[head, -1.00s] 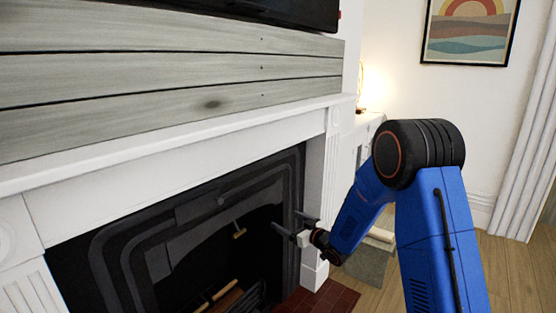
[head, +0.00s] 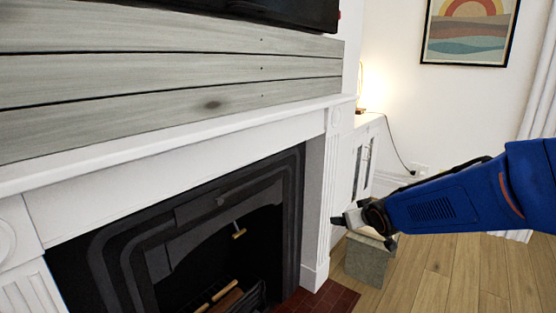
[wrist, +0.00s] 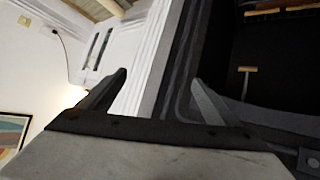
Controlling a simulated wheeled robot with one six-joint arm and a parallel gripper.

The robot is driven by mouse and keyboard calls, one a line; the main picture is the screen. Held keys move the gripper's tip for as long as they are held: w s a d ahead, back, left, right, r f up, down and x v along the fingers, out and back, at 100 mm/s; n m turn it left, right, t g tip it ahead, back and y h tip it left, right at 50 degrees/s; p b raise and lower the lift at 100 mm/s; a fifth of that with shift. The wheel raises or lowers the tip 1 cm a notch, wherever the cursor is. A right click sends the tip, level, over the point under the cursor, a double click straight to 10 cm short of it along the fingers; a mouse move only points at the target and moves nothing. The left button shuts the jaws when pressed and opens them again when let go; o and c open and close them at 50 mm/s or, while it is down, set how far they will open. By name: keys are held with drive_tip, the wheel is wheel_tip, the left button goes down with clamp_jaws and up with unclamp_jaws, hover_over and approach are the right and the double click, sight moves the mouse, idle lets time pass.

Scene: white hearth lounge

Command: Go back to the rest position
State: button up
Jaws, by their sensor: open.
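My gripper (head: 342,220) is at the right of the fireplace in the head view, in front of the white pillar of the surround. My blue arm reaches in from the right edge. In the wrist view my gripper's two dark fingers (wrist: 160,84) stand wide apart, with nothing between them. Past them are the white surround and the black fireplace opening.
The white mantel (head: 190,134) runs above the black fireplace (head: 150,240), where a brass-coloured handle (head: 239,231) shows. A grey box (head: 368,262) stands on the wooden floor below my gripper. A white cabinet (head: 366,150) with a lit lamp is behind. Floor at the right is clear.

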drive_tip(key=s+d+m+g, duration=0.1)
drive_tip(key=s+d+g, duration=0.1)
drive_tip(key=s, duration=1.6)
drive_tip(key=s+d+m+g+h, duration=0.1)
drive_tip(key=s+d+m+g, duration=0.1)
drive_tip(key=s, duration=1.7)
drive_tip(key=shift+d+f+g, duration=0.45)
drive_tip(key=shift+d+g, duration=0.25)
drive_tip(key=shift+g, duration=0.5)
